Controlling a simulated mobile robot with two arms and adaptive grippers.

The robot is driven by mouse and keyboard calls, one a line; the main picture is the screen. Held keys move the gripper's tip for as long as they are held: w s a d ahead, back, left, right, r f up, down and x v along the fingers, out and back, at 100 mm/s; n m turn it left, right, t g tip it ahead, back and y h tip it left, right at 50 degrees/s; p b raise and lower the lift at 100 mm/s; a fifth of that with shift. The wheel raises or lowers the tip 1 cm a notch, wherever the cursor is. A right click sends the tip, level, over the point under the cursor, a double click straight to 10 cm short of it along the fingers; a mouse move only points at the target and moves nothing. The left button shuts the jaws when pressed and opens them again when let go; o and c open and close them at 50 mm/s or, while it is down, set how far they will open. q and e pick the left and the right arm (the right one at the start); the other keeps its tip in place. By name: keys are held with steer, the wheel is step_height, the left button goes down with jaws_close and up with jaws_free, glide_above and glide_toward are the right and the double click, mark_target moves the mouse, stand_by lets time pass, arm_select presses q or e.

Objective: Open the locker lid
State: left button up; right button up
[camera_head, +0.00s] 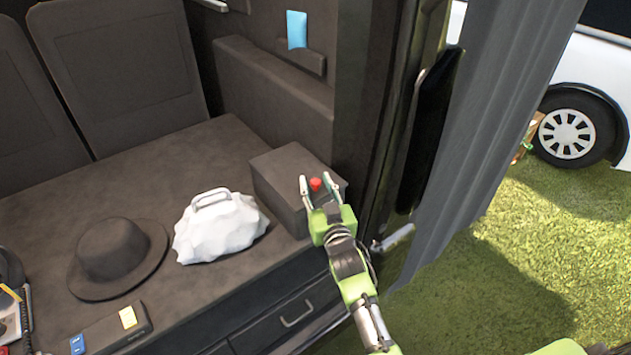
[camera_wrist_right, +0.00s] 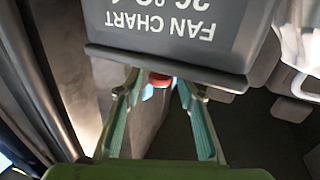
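A dark grey box (camera_head: 278,176), which looks like the locker, sits on the right end of the bench with its lid apparently shut. A red knob (camera_head: 315,184) shows at the box; it also shows in the right wrist view (camera_wrist_right: 160,79). There it lies below the edge of a grey panel (camera_wrist_right: 165,30) printed with upside-down letters. My right gripper (camera_head: 318,178) is open, its fingers on either side of the knob. In the right wrist view my right gripper (camera_wrist_right: 158,77) shows gaps beside the knob. My left gripper is not in view.
A white bag (camera_head: 220,228) and a dark hat (camera_head: 115,258) stand on the bench left of the box. A drawer handle (camera_head: 297,315) is on the bench front. A dark door frame and a grey curtain (camera_head: 490,130) stand close on the right.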

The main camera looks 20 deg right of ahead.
steer(key=shift+w, duration=0.55)
